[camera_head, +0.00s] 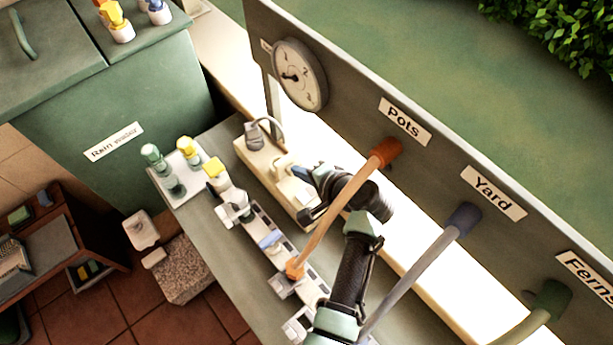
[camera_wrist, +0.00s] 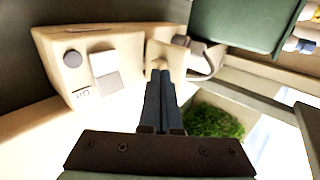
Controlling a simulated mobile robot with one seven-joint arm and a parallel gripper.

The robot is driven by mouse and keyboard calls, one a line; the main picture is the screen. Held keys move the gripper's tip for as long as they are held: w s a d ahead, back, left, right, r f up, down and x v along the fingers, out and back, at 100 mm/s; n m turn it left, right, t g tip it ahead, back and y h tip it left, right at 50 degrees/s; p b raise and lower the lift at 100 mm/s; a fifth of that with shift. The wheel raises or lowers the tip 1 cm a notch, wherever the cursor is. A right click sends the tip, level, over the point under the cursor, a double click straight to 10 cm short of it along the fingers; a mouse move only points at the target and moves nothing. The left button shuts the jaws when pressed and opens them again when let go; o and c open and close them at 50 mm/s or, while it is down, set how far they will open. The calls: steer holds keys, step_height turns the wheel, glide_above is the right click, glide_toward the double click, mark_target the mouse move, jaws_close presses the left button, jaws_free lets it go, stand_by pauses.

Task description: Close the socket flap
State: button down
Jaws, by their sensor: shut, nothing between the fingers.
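A cream socket box (camera_head: 262,172) stands on the counter below the hose panel; it also shows in the wrist view (camera_wrist: 125,45). A cream piece that looks like the flap (camera_head: 282,163) stands up from the box near its middle; in the wrist view the flap (camera_wrist: 158,50) is just beyond my fingertips. A grey plug with a cable (camera_head: 254,134) sits at the box's far end. My gripper (camera_head: 318,171) is shut and empty above the box. In the wrist view its fingers (camera_wrist: 160,80) overlap the flap's lower edge; I cannot tell whether they touch it.
An orange hose (camera_head: 338,210) passes in front of my arm, and a grey hose (camera_head: 415,275) hangs to its right. A gauge (camera_head: 300,75) is on the panel. Connectors on a rail (camera_head: 262,240) and a tray of bottles (camera_head: 177,168) occupy the counter. A green water tank (camera_head: 150,110) stands at left.

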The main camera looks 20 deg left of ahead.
mark_target(289, 165)
steer(key=shift+w+a+r+p, duration=0.3)
steer(key=shift+w+a+r, duration=0.25)
steer(key=shift+a, duration=0.25)
steer(key=shift+w+a+r+b, duration=0.15)
steer(key=shift+w+a, duration=0.2)
steer(key=shift+a, duration=0.2)
steer(key=shift+w+a+r+b, duration=0.15)
steer(key=shift+w+a, duration=0.2)
steer(key=shift+a, duration=0.15)
steer(key=shift+w+a+f+b, duration=0.1)
steer(key=shift+w+a+b, duration=0.55)
steer(key=shift+a, duration=0.4)
steer(key=shift+w+a+f+b, duration=0.3)
steer(key=shift+w+a+b, duration=0.35)
steer(key=shift+a, duration=0.2)
steer(key=shift+a, duration=0.1)
steer(key=shift+r, duration=0.1)
